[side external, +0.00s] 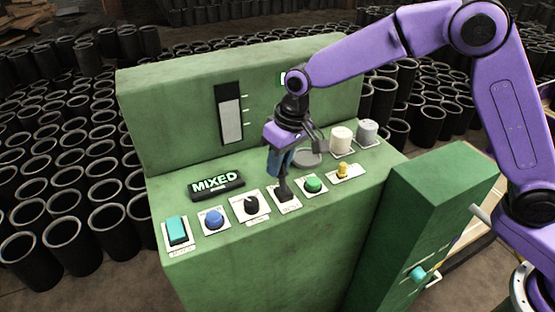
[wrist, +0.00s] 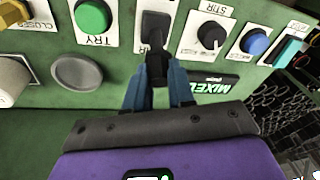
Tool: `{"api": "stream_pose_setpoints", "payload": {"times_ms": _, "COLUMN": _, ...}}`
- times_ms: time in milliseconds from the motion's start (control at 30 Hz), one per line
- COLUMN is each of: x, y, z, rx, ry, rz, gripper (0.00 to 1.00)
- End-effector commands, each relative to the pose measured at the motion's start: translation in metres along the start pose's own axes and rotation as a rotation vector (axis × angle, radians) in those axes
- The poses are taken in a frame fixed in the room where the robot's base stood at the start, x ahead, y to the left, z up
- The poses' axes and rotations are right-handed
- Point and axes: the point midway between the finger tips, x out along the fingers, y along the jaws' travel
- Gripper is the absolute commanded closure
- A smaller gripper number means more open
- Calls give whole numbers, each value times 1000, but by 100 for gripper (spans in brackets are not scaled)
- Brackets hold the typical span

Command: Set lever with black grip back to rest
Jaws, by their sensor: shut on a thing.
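The lever with the black grip (side external: 283,190) stands on a white plate in the row of controls on the green console (side external: 250,260). In the wrist view the black lever (wrist: 155,28) shows at top centre, between the fingers. My gripper (side external: 279,168) points down at the lever, its blue fingers closed around the black grip. The wrist view also shows my gripper (wrist: 154,75) shut on it. Part of the grip is hidden by the fingers, and the plate's label is mostly covered.
A green button (side external: 314,184) and a yellow toggle (side external: 343,169) sit to the right. A black knob (side external: 251,204), blue button (side external: 213,217) and teal rocker (side external: 177,231) sit to the left. A lit MIXED sign (side external: 215,186) lies behind. Black sleeves (side external: 60,190) surround the console.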

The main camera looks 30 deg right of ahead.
Motion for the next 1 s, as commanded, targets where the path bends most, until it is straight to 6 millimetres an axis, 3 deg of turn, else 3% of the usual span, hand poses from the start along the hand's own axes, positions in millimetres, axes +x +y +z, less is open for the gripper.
{"api": "stream_pose_setpoints", "payload": {"times_ms": 433, "x": -7, "y": -7, "z": 13, "rx": -36, "ry": 203, "rz": 71, "gripper": 100}}
{"api": "stream_pose_setpoints", "payload": {"times_ms": 1000, "x": -8, "y": -11, "z": 21, "rx": -53, "ry": 322, "rz": 112, "gripper": 100}}
